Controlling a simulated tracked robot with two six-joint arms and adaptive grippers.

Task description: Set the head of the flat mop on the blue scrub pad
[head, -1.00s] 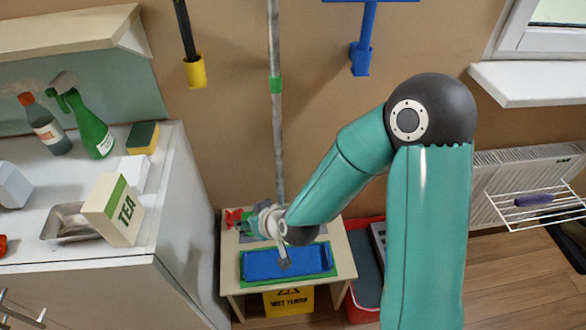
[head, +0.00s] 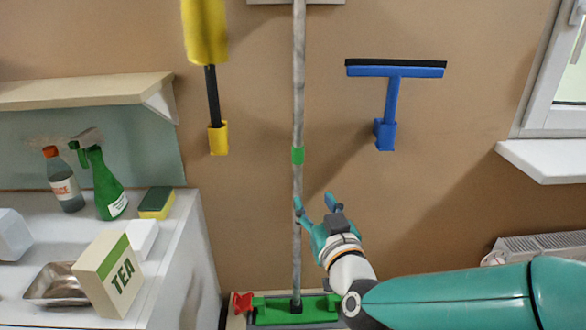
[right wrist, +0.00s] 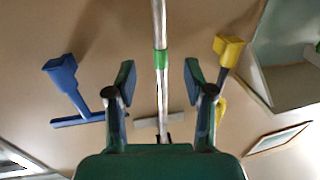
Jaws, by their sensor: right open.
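The flat mop stands upright against the wall side, its grey pole (head: 298,100) carrying a green band. Its green head (head: 275,313) with a dark joint is at the bottom edge of the head view. My right gripper (head: 316,202) is open and empty, just right of the pole below the band, fingers pointing up. In the right wrist view the pole (right wrist: 158,22) lines up between the open fingers of the gripper (right wrist: 159,75); I cannot tell whether they are around it. The blue scrub pad is out of view now. My left gripper is not in view.
A yellow duster (head: 205,30) and a blue squeegee (head: 395,71) hang either side of the pole. A red thing (head: 242,302) is beside the mop head. A white counter (head: 175,240) with a tea box (head: 108,273) and bottles stands left.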

